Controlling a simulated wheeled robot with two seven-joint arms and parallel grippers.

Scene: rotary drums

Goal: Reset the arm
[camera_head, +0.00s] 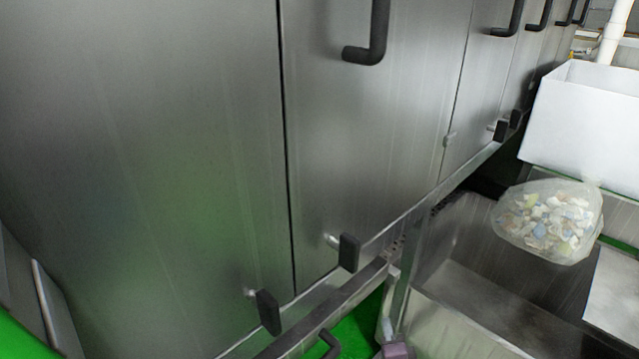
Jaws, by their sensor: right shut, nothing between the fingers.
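Only a small part of what looks like my right gripper (396,350) shows, at the bottom edge of the head view, right of the green floor strip. It is shut and holds nothing. Most of it and its arm are cut off by the frame. It is near the front corner of a metal trough and apart from the steel doors. My left gripper is not in view.
Tall steel doors (190,150) with black handles (371,40) and black-tipped latches (348,253) fill the left and middle. A metal trough (470,300) is at right, with a clear bag of mixed scraps (550,222) over it. A white bin (590,115) stands behind. Green floor (358,328) shows below.

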